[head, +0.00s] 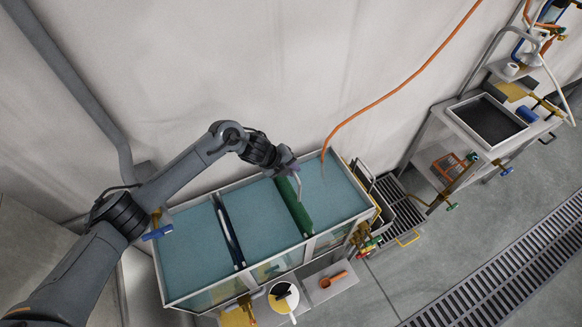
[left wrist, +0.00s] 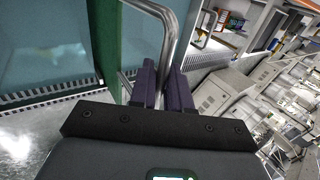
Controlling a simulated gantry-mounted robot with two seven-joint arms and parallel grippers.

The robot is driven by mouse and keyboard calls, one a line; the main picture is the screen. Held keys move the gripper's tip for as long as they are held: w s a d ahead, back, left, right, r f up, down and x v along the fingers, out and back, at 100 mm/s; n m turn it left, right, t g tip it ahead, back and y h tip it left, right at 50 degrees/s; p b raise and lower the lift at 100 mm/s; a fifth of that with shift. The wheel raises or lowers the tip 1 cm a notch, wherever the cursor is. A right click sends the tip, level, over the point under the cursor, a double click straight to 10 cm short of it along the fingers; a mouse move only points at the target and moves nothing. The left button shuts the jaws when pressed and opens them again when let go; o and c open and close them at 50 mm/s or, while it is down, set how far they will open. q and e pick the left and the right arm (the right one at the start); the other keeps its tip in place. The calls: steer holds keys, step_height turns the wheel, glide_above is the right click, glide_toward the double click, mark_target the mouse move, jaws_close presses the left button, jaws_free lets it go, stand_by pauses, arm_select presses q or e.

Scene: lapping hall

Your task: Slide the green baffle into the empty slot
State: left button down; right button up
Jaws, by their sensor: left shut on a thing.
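The green baffle (head: 296,208) stands edge-up across the blue-filled tank (head: 204,299), right of the tank's middle. Its bent steel handle (left wrist: 172,32) shows in the left wrist view. My left gripper (head: 290,167) is at the baffle's far end, shut on the handle; its dark fingers (left wrist: 163,84) are on either side of it. The green panel (left wrist: 105,40) is left of the fingers in the wrist view. I cannot tell how deep the baffle sits or whether it is in a slot. The empty slot cannot be picked out. My right gripper is not in view.
A dark blue baffle (head: 228,232) crosses the tank further left. A toothed strip (left wrist: 40,95) lines the tank edge in the wrist view. An orange hose (head: 385,97) hangs at the tank's back. A shelf with a pot (head: 284,297) and orange scoop (head: 334,279) is in front.

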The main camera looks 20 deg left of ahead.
arm_select(q)
steer(key=shift+w+f+b, duration=0.1)
steer(key=shift+f+b, duration=1.15)
steer(key=shift+f, duration=0.55)
steer(key=b, duration=0.4)
glide_above(290, 194)
steer(key=shift+w+d+f, duration=0.1)
steer(key=shift+w+f, duration=0.1)
steer(key=shift+f, duration=1.25)
steer(key=shift+w+d+f, duration=0.1)
steer(key=shift+w+f, duration=0.05)
steer(key=shift+f, duration=1.25)
steer(key=shift+a+f+b, duration=0.1)
steer(key=shift+f+b, duration=2.6)
steer(key=shift+f, duration=0.7)
steer(key=shift+f+b, duration=0.45)
steer(key=shift+f, duration=0.2)
